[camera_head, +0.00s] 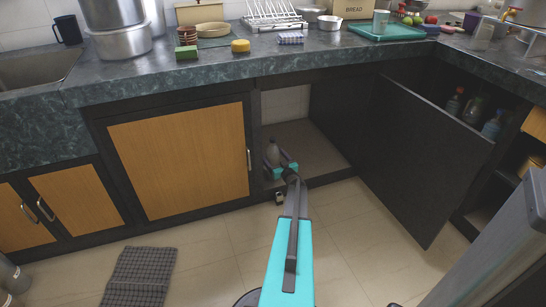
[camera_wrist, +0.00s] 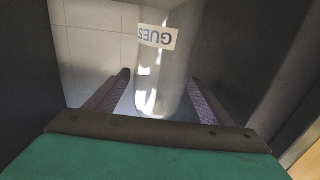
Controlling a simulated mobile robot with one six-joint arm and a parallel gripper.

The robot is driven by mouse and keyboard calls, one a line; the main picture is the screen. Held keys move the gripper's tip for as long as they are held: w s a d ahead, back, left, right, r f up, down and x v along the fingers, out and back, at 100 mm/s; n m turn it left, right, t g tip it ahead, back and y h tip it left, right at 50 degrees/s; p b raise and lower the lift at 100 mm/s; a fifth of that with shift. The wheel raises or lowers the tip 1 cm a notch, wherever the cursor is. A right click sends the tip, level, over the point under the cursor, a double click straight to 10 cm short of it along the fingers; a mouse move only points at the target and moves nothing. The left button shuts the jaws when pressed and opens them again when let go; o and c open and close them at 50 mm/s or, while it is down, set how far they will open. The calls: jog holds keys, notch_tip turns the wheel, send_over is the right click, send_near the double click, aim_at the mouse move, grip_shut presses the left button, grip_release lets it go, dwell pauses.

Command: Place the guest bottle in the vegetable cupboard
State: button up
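The guest bottle (camera_wrist: 165,75) is clear, with a white label whose upside-down letters "GUES" show in the wrist view. In the head view the grey-looking bottle (camera_head: 272,152) is upright in the open middle cupboard (camera_head: 318,150), near its left front. My gripper (camera_head: 280,168) reaches into that cupboard at the bottle. In the wrist view my gripper (camera_wrist: 160,85) has one finger on each side of the bottle, with narrow gaps showing. No sign naming the vegetable cupboard is readable.
A dark open door (camera_head: 425,150) stands out to the right of the middle cupboard. Behind it are several bottles (camera_head: 472,110). A closed wooden door (camera_head: 180,160) is on the left.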

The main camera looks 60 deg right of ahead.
jog(key=shift+r, duration=0.1)
jog(key=shift+s+a+r, duration=0.1)
jog(key=shift+s+a, duration=0.2)
jog(key=shift+s, duration=0.15)
jog(key=p+v, duration=0.3)
jog(key=v, duration=0.8)
dwell(0.5)
